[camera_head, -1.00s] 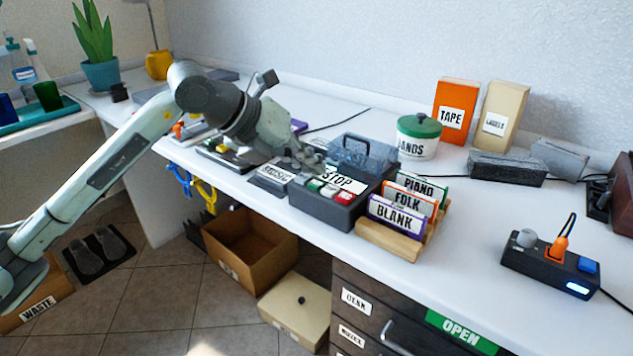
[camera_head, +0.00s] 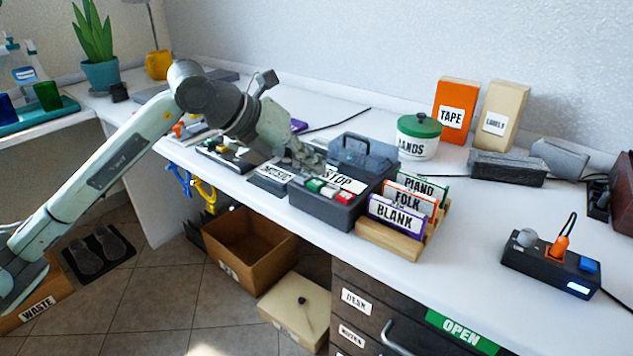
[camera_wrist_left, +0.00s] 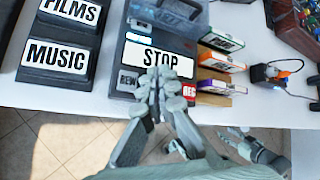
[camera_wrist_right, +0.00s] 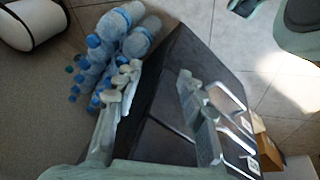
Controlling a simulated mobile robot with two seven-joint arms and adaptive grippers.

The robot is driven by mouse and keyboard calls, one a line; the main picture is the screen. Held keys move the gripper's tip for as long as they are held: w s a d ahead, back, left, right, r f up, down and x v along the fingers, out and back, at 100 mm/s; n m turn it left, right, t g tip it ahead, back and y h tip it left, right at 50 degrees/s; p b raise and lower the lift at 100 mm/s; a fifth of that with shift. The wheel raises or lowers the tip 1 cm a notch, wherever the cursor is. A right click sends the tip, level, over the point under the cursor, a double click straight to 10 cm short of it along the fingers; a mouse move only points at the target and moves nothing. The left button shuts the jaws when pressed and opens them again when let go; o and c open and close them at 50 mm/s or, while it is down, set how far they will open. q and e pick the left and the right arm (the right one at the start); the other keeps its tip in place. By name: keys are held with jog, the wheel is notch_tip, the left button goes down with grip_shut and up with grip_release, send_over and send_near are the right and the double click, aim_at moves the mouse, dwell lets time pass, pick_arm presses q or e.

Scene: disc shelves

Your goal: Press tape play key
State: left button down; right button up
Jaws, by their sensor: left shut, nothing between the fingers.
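The tape recorder (camera_head: 322,212) is a dark box on the white counter, with a clear lid and a STOP label (camera_wrist_left: 160,56). Its front row has green (camera_head: 315,185), white and red (camera_head: 345,197) keys. In the left wrist view a REW key (camera_wrist_left: 128,80) and a red REC key (camera_wrist_left: 189,90) show at the row's ends. My left gripper (camera_head: 314,166) is shut and empty. In the left wrist view (camera_wrist_left: 158,76) its fingertips are over the middle of the row and hide the keys there. Contact cannot be told. My right gripper (camera_wrist_right: 158,92) is open and empty, away from the recorder.
A wooden rack (camera_head: 385,240) with PIANO, FOLK and BLANK tapes stands right of the recorder. The MUSIC box (camera_wrist_left: 57,60) is left of it. A white jar (camera_head: 418,145) and a switch box (camera_head: 540,268) stand farther right. Bottles (camera_wrist_right: 110,55) lie near my right gripper.

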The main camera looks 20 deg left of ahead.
aim_at(312, 183)
pick_arm(q)
jog(key=shift+f, duration=0.4)
jog(key=shift+f+b, duration=0.4)
jog(key=shift+b, duration=0.25)
dwell(0.5)
jog(key=shift+r+p, duration=0.55)
jog(key=shift+r, duration=0.3)
jog(key=shift+r+p, duration=1.8)
jog(key=shift+r, duration=0.75)
jog(key=shift+f, duration=0.1)
